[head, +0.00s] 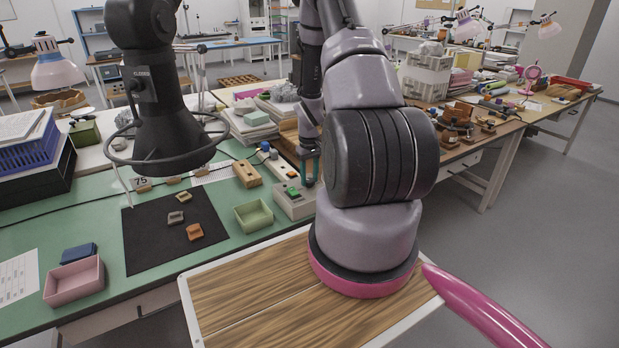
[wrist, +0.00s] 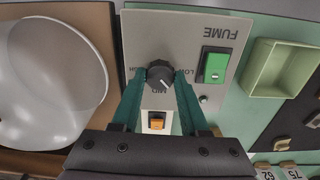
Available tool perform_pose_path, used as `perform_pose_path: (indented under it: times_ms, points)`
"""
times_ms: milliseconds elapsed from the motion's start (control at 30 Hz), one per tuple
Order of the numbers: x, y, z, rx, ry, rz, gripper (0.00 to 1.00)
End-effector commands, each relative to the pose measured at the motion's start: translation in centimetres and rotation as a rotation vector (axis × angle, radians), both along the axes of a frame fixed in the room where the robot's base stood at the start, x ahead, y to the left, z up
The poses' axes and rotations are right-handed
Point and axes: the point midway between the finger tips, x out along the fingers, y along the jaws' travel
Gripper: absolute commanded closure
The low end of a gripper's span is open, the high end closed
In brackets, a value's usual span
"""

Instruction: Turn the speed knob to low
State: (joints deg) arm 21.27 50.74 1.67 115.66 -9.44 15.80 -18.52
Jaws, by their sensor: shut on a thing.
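The speed knob (wrist: 160,74) is a dark round knob on a light grey control box (wrist: 165,22) labelled FUME, which appears upside down in the wrist view. LOW is printed to its right, MID below it and HIGH to its left. A pale pointer mark on the knob appears to point down and right, between MID and LOW. My gripper (wrist: 160,78) is shut on the knob, with one teal finger at each side. In the head view the control box (head: 294,207) stands on the green bench, and my arm hides the knob.
A green tray (head: 254,215) and a black mat with sherds (head: 150,240) lie to the left. A large round black hood (head: 165,140) hangs over the bench.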

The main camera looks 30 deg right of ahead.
Motion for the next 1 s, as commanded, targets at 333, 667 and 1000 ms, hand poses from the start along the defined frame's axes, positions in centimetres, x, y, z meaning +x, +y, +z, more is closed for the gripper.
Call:
perform_pose_path:
  times_ms: [333,667,1000]
  points:
    - [0.04,-0.09,0.04,0.0,-0.001,0.326,1.0]
    - [0.04,-0.07,0.05,0.0,-0.001,0.61,1.0]
    - [0.06,-0.06,0.04,-0.001,-0.001,0.789,1.0]
